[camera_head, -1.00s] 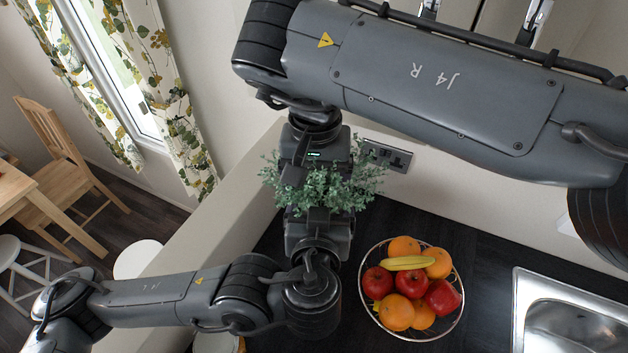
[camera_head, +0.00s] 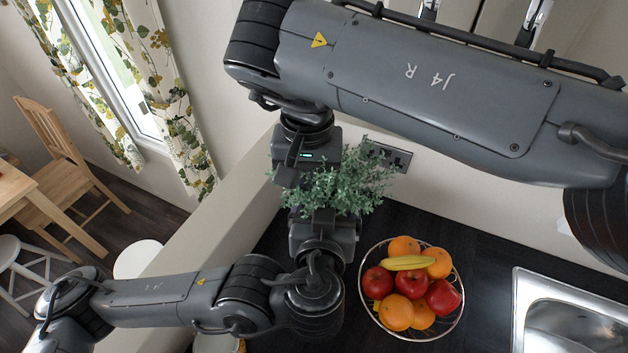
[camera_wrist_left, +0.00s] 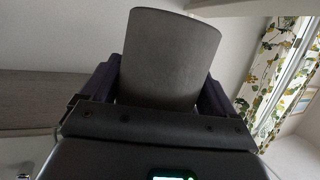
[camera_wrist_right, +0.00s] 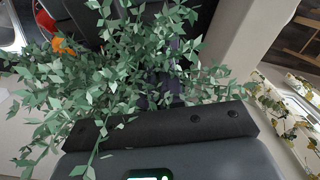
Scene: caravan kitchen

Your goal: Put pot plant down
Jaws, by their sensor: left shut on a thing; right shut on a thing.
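The pot plant (camera_head: 345,188) has bushy green leaves and is held above the dark worktop. In the left wrist view its plain grey pot (camera_wrist_left: 170,50) sits between the fingers of my left gripper (camera_wrist_left: 163,88), which is shut on it. My right gripper (camera_head: 304,172) comes in from above on the other side and is also shut on the plant. Leaves hide its fingertips and fill much of the right wrist view (camera_wrist_right: 115,75). The head view hides the pot and does not show the gap below it.
A wire fruit bowl (camera_head: 459,312) with apples, oranges and a banana stands right of my left wrist. A steel sink (camera_head: 570,325) is farther right. A wall socket (camera_head: 388,155) is behind the plant. Dark worktop (camera_head: 480,248) is bare behind the bowl. A pale ledge (camera_head: 222,218) borders the left.

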